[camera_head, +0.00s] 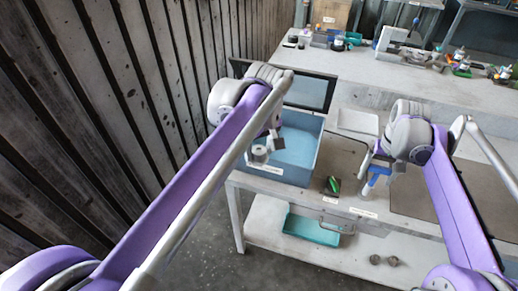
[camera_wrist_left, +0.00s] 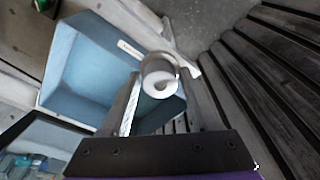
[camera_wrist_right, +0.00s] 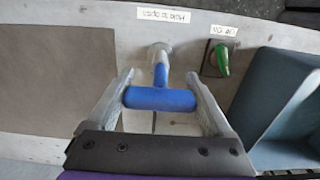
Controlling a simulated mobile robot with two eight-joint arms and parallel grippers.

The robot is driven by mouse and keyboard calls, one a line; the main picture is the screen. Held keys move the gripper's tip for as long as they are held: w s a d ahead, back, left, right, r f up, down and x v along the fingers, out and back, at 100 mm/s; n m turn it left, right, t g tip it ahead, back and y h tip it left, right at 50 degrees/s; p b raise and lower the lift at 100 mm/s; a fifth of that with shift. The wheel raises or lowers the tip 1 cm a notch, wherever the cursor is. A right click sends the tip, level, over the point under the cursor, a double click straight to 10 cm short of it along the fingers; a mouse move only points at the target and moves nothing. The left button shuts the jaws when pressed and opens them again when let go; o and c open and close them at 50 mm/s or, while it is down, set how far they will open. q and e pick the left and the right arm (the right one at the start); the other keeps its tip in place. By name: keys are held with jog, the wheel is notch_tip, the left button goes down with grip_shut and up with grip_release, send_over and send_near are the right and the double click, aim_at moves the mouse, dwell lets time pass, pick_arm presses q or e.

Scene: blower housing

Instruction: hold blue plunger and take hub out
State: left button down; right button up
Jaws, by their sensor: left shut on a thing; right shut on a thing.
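The blue plunger (camera_wrist_right: 160,99) is a T-shaped handle on a metal stem at the front edge of the workbench. It also shows in the head view (camera_head: 377,177). My right gripper (camera_wrist_right: 158,80) is shut on its crossbar, one finger at each end. In the head view the hub (camera_head: 259,154) is over the front left part of the open blue box (camera_head: 297,147). Whether it touches the box is unclear.
A green switch (camera_wrist_right: 222,59) on a dark plate sits between plunger and box. An open dark lid (camera_head: 309,91) stands behind the box. A white tray (camera_head: 358,121) lies behind. A teal bin (camera_head: 312,229) and two small round parts are on the lower shelf. A slatted wall (camera_head: 120,110) is at left.

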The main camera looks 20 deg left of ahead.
aim_at(382, 167)
jog(key=shift+r, duration=1.65)
jog(key=o, duration=1.1)
notch_tip(382, 167, up, 12)
